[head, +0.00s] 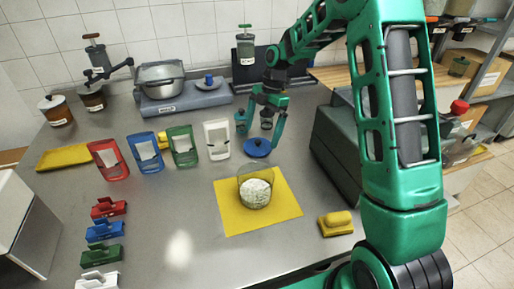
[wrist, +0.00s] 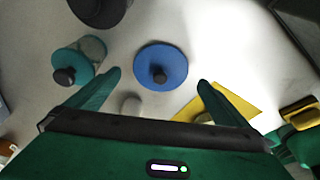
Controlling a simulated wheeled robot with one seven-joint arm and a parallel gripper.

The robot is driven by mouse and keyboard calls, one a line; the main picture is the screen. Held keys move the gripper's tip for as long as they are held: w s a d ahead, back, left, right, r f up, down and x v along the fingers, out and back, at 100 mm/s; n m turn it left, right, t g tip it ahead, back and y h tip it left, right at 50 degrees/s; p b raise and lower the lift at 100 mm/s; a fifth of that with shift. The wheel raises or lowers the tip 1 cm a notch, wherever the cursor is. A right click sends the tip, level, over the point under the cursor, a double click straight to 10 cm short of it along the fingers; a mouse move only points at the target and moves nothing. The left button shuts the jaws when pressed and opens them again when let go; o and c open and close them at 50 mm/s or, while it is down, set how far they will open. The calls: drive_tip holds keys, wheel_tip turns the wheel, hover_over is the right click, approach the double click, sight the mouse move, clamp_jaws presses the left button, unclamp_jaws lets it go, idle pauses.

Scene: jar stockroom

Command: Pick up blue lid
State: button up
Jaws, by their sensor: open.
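The blue lid (head: 257,148) is a round disc lying on the grey counter, behind the yellow mat. In the wrist view the blue lid (wrist: 174,60) shows whole, with a dark knob at its middle. My gripper (head: 260,130) is over the lid with its fingers pointing down. In the wrist view my gripper's fingertips (wrist: 159,80) are wide apart, one on each side of the lid's near edge, with nothing between them held. The exact height of the fingertips above the lid cannot be told.
An open glass jar with white contents (head: 256,192) stands on the yellow mat (head: 228,213). A teal-lidded jar (wrist: 72,66) is left of the lid in the wrist view. Coloured holders (head: 217,139) stand left of my gripper, and a dark grey box (head: 342,150) right.

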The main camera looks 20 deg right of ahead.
sight(259, 140)
drive_tip(key=shift+x, duration=1.85)
drive_tip(key=c, duration=1)
drive_tip(key=shift+r, duration=0.2)
drive_tip(key=shift+r, duration=0.7)
wheel_tip(259, 140, up, 2)
drive_tip(key=shift+r, duration=0.25)
drive_tip(key=s+a+r+n+g+h, duration=0.1)
drive_tip(key=s+a+r+n, duration=0.25)
drive_tip(key=s+r, duration=0.45)
drive_tip(key=s+a+r+n, duration=0.2)
drive_tip(key=s+a+r, duration=0.2)
drive_tip(key=s, duration=0.8)
drive_tip(key=shift+w+d+x, duration=0.1)
drive_tip(key=shift+x, duration=0.95)
drive_tip(key=shift+w+d+x, duration=0.1)
drive_tip(key=shift+d+x, duration=0.05)
drive_tip(key=shift+x, duration=0.9)
drive_tip(key=shift+w+d+x, duration=0.1)
drive_tip(key=shift+x, duration=0.95)
